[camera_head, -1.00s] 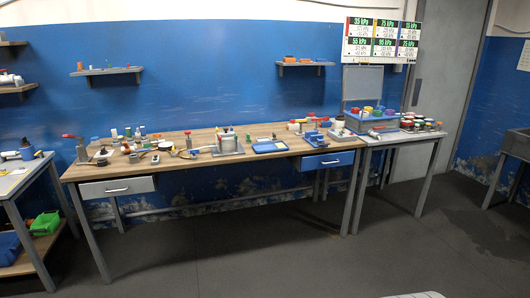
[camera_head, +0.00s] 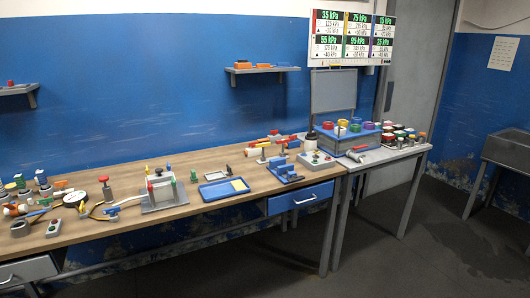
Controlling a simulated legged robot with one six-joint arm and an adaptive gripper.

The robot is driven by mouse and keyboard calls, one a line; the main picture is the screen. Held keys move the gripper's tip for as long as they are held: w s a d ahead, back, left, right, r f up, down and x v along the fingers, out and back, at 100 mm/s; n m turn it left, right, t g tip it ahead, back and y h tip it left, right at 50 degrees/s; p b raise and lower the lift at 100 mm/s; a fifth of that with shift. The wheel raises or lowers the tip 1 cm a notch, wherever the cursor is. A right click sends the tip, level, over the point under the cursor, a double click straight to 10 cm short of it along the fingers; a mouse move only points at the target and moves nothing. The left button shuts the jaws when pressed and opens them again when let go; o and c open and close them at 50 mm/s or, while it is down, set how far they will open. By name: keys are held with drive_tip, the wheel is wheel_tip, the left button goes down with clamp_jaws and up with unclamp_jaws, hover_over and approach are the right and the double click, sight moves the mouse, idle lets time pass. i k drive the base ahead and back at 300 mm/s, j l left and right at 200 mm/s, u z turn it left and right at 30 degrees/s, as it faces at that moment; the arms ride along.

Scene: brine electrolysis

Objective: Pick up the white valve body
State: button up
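I cannot single out the white valve body with certainty at this distance. Pale and red parts on small stands (camera_head: 262,146) are at the back right of the same bench. My gripper is not in view.
A blue tray (camera_head: 206,194) and a grey fixture (camera_head: 165,195) stand mid-bench. A blue box with coloured caps (camera_head: 345,145) is on the right table. A blue drawer (camera_head: 300,199) is under the bench. The floor at the right front (camera_head: 410,260) is clear.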

sight(251, 151)
drive_tip(key=i+l, duration=0.15)
drive_tip(key=i, duration=1.45)
drive_tip(key=i+j, duration=0.15)
drive_tip(key=i, duration=0.3)
drive_tip(key=i+j, duration=0.15)
drive_tip(key=i, duration=0.3)
drive_tip(key=i+j+u, duration=0.1)
drive_tip(key=i, duration=0.35)
